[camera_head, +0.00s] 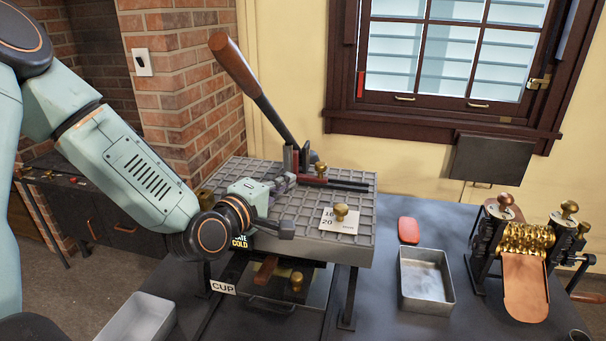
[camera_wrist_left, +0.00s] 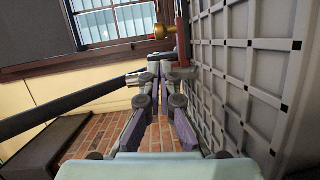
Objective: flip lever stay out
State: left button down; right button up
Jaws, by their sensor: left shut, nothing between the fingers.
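The lever (camera_head: 262,100) has a brown wooden handle and a dark shaft. It leans up and to the left from its pivot on the grey gridded plate (camera_head: 345,247). My left gripper (camera_head: 291,179) is shut and empty, low over the plate's left part, close to the lever's base. In the left wrist view the closed fingertips (camera_wrist_left: 160,72) point towards a red block (camera_wrist_left: 182,40) and a brass knob (camera_wrist_left: 164,31). A dark shaft (camera_wrist_left: 70,107) runs in from the left to beside the fingers; I cannot tell whether it touches them. My right gripper is not in view.
A brass knob on a numbered card (camera_head: 345,222) stands on the plate. A metal tray (camera_head: 425,304), a red block (camera_head: 408,230) and a brass roller machine (camera_head: 525,245) are to the right. A brick wall (camera_head: 190,75) stands behind my left arm.

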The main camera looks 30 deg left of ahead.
pick_arm(q)
jog(key=w, duration=0.6)
jog(key=shift+d+f+b, duration=0.2)
jog(key=shift+f+b, duration=0.1)
jog(key=shift+f, duration=0.05)
jog(key=shift+w, duration=0.35)
jog(key=shift+w+d, duration=0.35)
jog(key=shift+w, duration=0.05)
jog(key=shift+a, duration=0.1)
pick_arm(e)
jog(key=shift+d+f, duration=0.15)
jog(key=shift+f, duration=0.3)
pick_arm(q)
jog(key=shift+s+a, duration=0.1)
jog(key=shift+a, duration=0.1)
jog(key=shift+d, duration=0.15)
